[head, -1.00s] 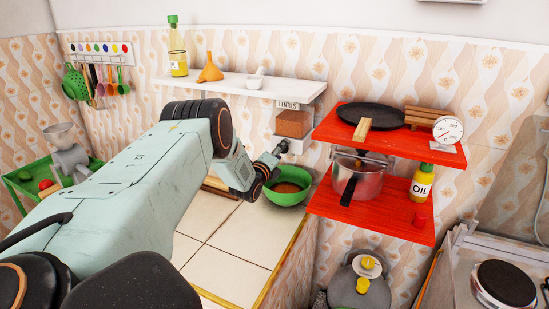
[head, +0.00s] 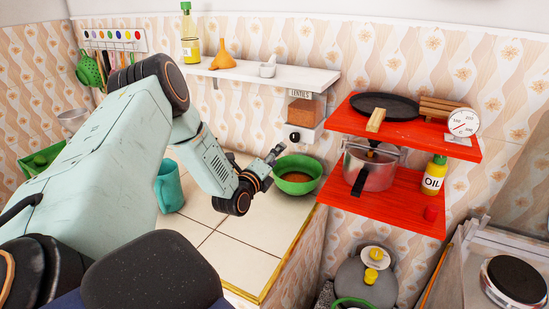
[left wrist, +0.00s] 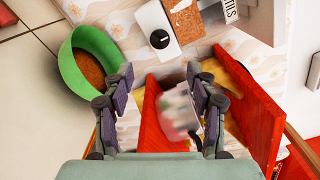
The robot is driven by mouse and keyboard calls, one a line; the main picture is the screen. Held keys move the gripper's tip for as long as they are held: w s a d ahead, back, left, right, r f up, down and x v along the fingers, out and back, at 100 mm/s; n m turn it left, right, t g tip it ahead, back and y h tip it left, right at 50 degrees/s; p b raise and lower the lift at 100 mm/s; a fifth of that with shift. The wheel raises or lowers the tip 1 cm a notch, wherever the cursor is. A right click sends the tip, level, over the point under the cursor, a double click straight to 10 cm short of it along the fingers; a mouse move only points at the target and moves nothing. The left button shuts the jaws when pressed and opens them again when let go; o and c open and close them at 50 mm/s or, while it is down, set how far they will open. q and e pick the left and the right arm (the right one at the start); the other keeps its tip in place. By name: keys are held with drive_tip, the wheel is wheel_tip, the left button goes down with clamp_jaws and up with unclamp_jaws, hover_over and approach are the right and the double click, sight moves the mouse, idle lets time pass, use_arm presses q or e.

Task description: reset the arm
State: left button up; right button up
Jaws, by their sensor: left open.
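My left gripper (head: 274,155) is open and empty in the head view, just left of and above the green bowl (head: 312,176). The bowl stands on the tiled counter and holds brown contents. In the left wrist view the open fingers (left wrist: 162,98) point toward the red shelves (left wrist: 258,112), with the green bowl (left wrist: 66,62) to their left. A blurred pot (left wrist: 180,108) shows between the fingers. My left arm (head: 105,145) comes in from the left and covers part of the counter. My right gripper is not in view.
A lentil dispenser (head: 305,108) hangs under the white shelf (head: 262,77) behind the gripper. The red shelves (head: 385,208) at right hold a pan (head: 385,105), a pot (head: 378,173) and an oil bottle (head: 434,177). A teal mug (head: 169,188) stands on the counter. Front tiles (head: 235,255) are clear.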

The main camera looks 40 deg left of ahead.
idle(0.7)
use_arm(q)
drive_tip(key=s+d+f+n+g+h, duration=0.4)
drive_tip(key=d+f, duration=0.4)
drive_tip(key=d, duration=0.4)
drive_tip(key=s+d+f+n+g+h, duration=0.2)
drive_tip(key=s+d+f+n+g, duration=0.3)
drive_tip(key=d+f, duration=0.5)
drive_tip(key=s+d+f+n+g, duration=0.1)
drive_tip(key=s+d+n+g, duration=0.25)
drive_tip(key=s, duration=0.65)
drive_tip(key=s+d+f+n+g, duration=0.2)
drive_tip(key=s+d+n, duration=0.15)
drive_tip(key=s, duration=0.65)
drive_tip(key=s+d+f+n+g, duration=0.1)
drive_tip(key=s+d+n+g, duration=0.25)
drive_tip(key=s, duration=0.65)
wheel_tip(320, 180, down, 19)
drive_tip(key=b, duration=2)
drive_tip(key=shift+w+a+t, duration=0.25)
drive_tip(key=shift+t, duration=0.15)
drive_tip(key=shift+n, duration=0.25)
